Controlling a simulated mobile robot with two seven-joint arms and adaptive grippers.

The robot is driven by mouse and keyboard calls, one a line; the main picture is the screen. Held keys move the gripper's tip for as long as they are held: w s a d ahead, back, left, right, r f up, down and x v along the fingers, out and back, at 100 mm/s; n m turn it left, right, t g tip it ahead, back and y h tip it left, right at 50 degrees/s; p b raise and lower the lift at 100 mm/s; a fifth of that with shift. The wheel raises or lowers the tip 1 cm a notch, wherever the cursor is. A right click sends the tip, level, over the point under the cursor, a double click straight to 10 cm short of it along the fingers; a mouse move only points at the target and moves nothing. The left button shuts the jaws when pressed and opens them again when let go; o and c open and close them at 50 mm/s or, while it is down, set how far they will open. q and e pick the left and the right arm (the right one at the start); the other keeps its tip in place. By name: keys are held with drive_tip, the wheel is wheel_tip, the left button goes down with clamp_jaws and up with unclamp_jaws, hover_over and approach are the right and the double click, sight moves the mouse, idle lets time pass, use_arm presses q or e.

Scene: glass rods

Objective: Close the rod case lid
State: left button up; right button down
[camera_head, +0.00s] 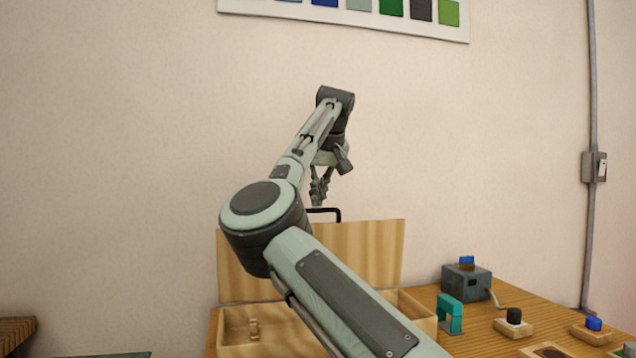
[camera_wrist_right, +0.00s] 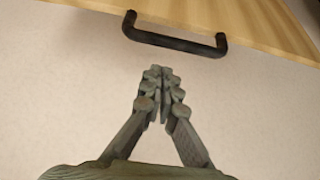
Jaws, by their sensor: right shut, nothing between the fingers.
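The wooden rod case (camera_head: 255,322) stands on the table with its lid (camera_head: 376,248) raised upright at the back. A black handle (camera_head: 329,211) sits on the lid's top edge. My right gripper (camera_head: 317,203) is shut and empty, just above and beside the handle in the head view. In the right wrist view the shut fingertips (camera_wrist_right: 160,72) are a short way from the handle (camera_wrist_right: 175,42), with a visible gap. The lid (camera_wrist_right: 225,14) shows beyond the handle there. My right arm hides the middle of the case. My left gripper is not in view.
To the right on the table (camera_head: 470,342) are a grey box (camera_head: 466,281) with a blue top, a teal arch-shaped block (camera_head: 450,310), and wooden blocks with a black knob (camera_head: 514,316) and a blue knob (camera_head: 593,324). A plain wall (camera_head: 120,150) stands behind the lid.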

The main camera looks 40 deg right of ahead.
drive_tip(key=shift+s+a+f, duration=0.15)
drive_tip(key=shift+s+a, duration=0.15)
drive_tip(key=shift+s, duration=0.2)
drive_tip(key=shift+s+a+f, duration=0.15)
drive_tip(key=shift+s+a, duration=0.15)
drive_tip(key=shift+s, duration=0.2)
drive_tip(key=shift+f, duration=0.15)
